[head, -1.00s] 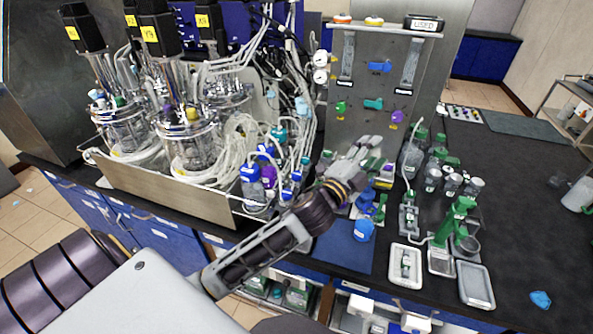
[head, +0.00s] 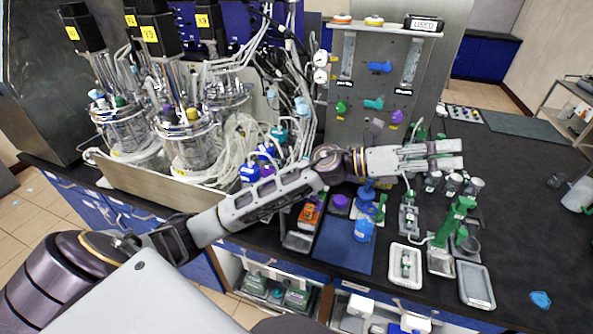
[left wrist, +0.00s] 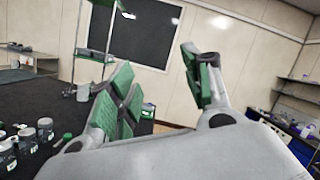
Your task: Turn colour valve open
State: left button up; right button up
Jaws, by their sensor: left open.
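A grey upright panel (head: 352,124) at the back centre of the head view carries coloured valves: a blue one (head: 379,67), a green one (head: 340,107), a teal one (head: 373,103) and a purple one (head: 397,116). The frames do not show which of these is the task's valve. My left gripper (head: 460,154) is open and empty. It points right, in front of and to the right of the panel's lower part, apart from the valves. In the left wrist view its green-padded fingers (left wrist: 157,62) are spread, with no valve in sight. My right gripper is out of view.
Glass bioreactors (head: 190,140) with tubing stand in a metal tray at left. Below my arm are a blue mat (head: 343,247), a blue bottle (head: 363,231) and green-fitted apparatus (head: 457,215). Small jars (left wrist: 45,128) stand near my gripper.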

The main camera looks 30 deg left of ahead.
pick_arm(q)
jog(key=a+f+m+g+y, duration=0.6)
jog(key=a+f+m+y, duration=0.2)
jog(key=f+m+y, duration=0.3)
jog(key=w+a+r+m+g+y, duration=0.1)
jog(key=a+r+y, duration=0.2)
jog(key=a+y, duration=0.6)
jog(key=a, duration=1.7)
jog(key=shift+w+a+r, duration=0.15)
jog(key=shift+w+r, duration=0.05)
jog(key=shift+w, duration=0.2)
jog(key=shift+f, duration=0.15)
jog(key=shift+f+p, duration=0.9)
jog(key=shift+f, duration=5.85)
